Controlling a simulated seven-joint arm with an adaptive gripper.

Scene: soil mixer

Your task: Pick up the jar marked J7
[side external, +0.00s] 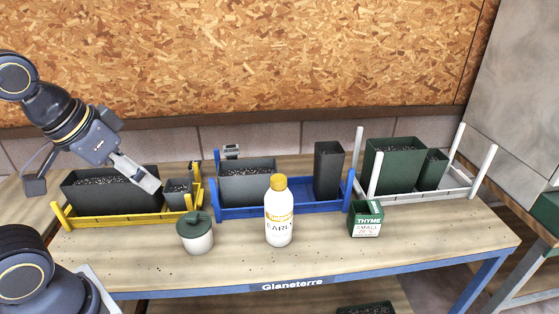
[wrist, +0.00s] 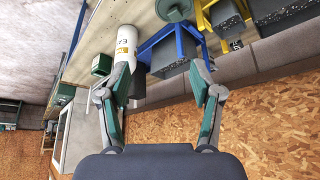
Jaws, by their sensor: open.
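A short white jar with a dark green lid (side external: 196,232) stands upright near the front left of the bench. No J7 mark is readable on it, so I cannot tell if it is the marked jar. Its round green lid also shows at the top of the wrist view (wrist: 174,9). My gripper (side external: 148,178) is above the yellow rack, left of and higher than the jar, touching nothing I can see. In the wrist view my gripper (wrist: 160,68) has its two fingers wide apart with nothing between them.
A white bottle with a yellow cap (side external: 279,215) stands right of the jar. A green THYME box (side external: 366,218) is farther right. Yellow (side external: 118,219), blue (side external: 235,213) and white (side external: 425,196) racks hold dark pots behind. The bench front (side external: 340,265) is clear.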

